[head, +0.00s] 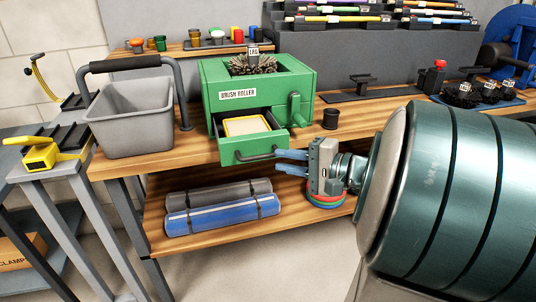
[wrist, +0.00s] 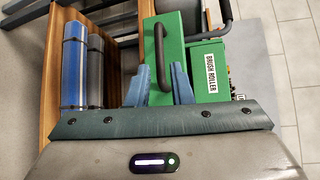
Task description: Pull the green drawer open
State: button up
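The green drawer (head: 250,144) stands partly pulled out of the green box labelled "BRUSH ROLLER" (head: 285,90) on the bench. A yellow-edged pale block (head: 246,126) lies inside it. The drawer's dark bar handle (head: 253,158) is on its front; it also shows in the wrist view (wrist: 159,50). My gripper (head: 291,162) is at the right end of the handle in the head view. In the wrist view its two blue fingers (wrist: 160,84) are apart, one on each side of the handle, with gaps visible. Whether either finger touches the handle is unclear.
A grey bin (head: 131,118) with a dark handle stands left of the box. Blue (head: 222,212) and grey (head: 218,193) rolls lie on the shelf below. A small black cylinder (head: 331,119) stands right of the box.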

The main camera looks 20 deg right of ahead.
jog(key=v, duration=0.7)
jog(key=shift+p, duration=0.35)
